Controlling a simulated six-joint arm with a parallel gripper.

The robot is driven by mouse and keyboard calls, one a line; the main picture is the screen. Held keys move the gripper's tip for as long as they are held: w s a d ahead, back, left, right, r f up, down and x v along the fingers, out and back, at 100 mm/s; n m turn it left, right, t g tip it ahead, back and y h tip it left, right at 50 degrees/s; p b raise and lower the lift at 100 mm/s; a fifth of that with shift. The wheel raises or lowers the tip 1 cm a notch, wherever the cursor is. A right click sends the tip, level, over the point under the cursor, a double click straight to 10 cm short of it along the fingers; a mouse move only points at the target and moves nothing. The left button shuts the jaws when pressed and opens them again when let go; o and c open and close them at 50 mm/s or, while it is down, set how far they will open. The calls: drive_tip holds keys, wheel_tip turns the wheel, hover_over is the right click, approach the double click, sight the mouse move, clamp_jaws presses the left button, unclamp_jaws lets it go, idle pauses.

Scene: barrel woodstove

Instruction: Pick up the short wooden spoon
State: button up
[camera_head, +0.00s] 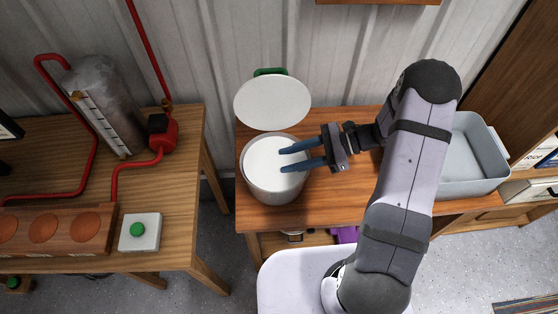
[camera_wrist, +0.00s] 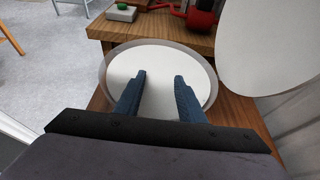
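No wooden spoon can be made out in either view. My gripper (camera_head: 281,160) is open, with its two blue fingers apart over a round pot (camera_head: 274,189) with a white inside on the wooden table. In the wrist view my gripper (camera_wrist: 159,78) points at the same pot (camera_wrist: 110,77), and nothing shows between the fingers. Whether the fingertips are above the rim or inside the pot, I cannot tell. A round white lid (camera_head: 272,102) with a green part at its back stands tilted behind the pot. It also shows at the right of the wrist view (camera_wrist: 268,45).
A grey basin (camera_head: 462,187) is on the right of the table (camera_head: 335,210), partly behind my arm. On the left, another table (camera_head: 185,150) holds a red pump (camera_head: 163,132), a cylinder (camera_head: 100,95) and a white box with a green button (camera_head: 139,232). A gap separates the tables.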

sight(286, 163)
drive_tip(key=shift+x, duration=0.9)
drive_tip(key=c, duration=0.7)
drive_tip(key=shift+r, duration=0.2)
drive_tip(key=shift+r+b, duration=0.85)
drive_tip(key=shift+r, duration=4)
